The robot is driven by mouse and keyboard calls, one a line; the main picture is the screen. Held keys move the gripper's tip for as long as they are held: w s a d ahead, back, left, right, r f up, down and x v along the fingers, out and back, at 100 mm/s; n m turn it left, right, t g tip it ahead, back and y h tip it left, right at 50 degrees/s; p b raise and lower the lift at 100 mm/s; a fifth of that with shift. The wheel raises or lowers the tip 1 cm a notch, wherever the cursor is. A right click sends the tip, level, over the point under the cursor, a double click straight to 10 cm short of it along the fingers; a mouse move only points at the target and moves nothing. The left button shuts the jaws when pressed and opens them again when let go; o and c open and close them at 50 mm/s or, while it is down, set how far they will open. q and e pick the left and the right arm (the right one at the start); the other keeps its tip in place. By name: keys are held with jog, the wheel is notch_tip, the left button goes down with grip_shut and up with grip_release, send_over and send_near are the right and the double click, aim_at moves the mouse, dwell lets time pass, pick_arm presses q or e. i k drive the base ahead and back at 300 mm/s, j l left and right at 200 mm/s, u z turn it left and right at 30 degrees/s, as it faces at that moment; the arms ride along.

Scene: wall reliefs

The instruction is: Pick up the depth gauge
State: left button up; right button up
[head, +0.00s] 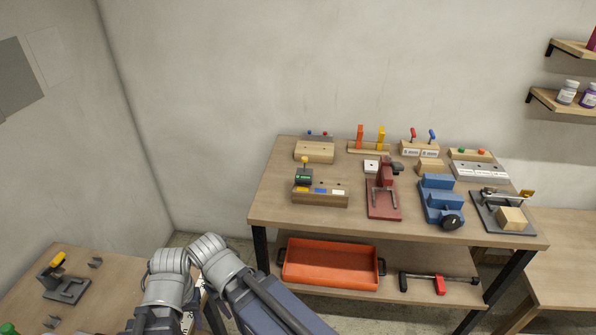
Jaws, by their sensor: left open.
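A small dark device with a green face and yellow top (304,172) stands at the wooden block (320,196) on the main workbench. It may be the depth gauge, but it is too small to be sure. The block carries yellow, blue and white labels. My left gripper (156,322) is at the bottom edge, lower left, well apart from the device. It is open; its fingertips are mostly cut off by the frame, and I see nothing held. My right gripper is not in view.
The workbench (272,213) also holds a red press (383,197), a blue vise (440,200) and a grey fixture (500,212). An orange tray (330,264) and a clamp (438,284) lie on its lower shelf. A side table (30,290) stands at left.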

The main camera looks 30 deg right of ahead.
aim_at(300, 176)
jog(key=l+u, duration=0.15)
jog(key=l, duration=0.4)
jog(key=k+l+u, duration=0.15)
jog(key=l, duration=0.4)
jog(key=l+u, duration=0.1)
jog(key=l, duration=0.45)
jog(key=k+l+u, duration=0.15)
jog(key=l, duration=0.4)
